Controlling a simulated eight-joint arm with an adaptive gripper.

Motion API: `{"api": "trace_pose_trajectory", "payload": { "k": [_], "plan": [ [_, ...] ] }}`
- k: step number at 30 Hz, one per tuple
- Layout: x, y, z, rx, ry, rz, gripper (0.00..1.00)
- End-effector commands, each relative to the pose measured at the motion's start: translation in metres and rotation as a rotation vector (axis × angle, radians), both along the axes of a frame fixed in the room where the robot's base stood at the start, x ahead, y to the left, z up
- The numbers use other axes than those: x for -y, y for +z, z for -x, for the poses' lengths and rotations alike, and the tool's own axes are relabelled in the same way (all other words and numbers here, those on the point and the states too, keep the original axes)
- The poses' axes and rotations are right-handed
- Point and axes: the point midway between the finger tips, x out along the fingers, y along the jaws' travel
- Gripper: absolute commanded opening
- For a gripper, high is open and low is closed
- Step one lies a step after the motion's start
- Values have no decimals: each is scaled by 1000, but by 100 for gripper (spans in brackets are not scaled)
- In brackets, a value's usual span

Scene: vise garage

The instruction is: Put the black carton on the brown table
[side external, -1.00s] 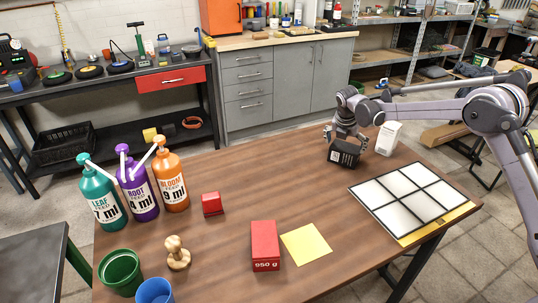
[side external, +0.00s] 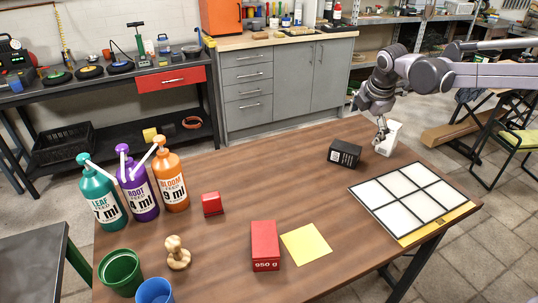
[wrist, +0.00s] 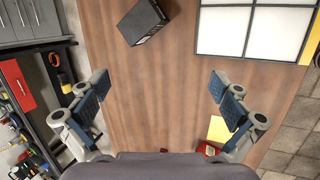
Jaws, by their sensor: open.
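The black carton (side external: 345,153) lies on the brown table (side external: 215,254) near its back edge, left of a white carton. It also shows at the top of the wrist view (wrist: 142,21), resting on the wood with nothing around it. My gripper (side external: 381,134) is up and to the right of the black carton, apart from it, and overlaps the white carton in the side view. In the wrist view my gripper (wrist: 160,88) has its fingers spread wide with nothing between them.
The white carton (side external: 392,138) stands close by my gripper; whether they touch is unclear. A white gridded panel (side external: 400,190) lies at the right. A red box (side external: 265,243), yellow sheet (side external: 307,244) and several pump bottles (side external: 138,190) are farther left. The table's middle is clear.

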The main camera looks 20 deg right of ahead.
Motion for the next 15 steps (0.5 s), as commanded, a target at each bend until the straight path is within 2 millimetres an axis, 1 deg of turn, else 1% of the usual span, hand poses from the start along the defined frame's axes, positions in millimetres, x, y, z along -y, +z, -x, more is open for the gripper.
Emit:
{"api": "trace_pose_trajectory", "payload": {
  "k": [1,6,11,15],
  "plan": [
    [-3,8,17,30,-69,-40,100],
    [-14,23,66,132,-315,-191,100],
    [-24,27,113,212,-547,-344,100],
    [-32,23,153,272,-751,-485,100]
  ]
}}
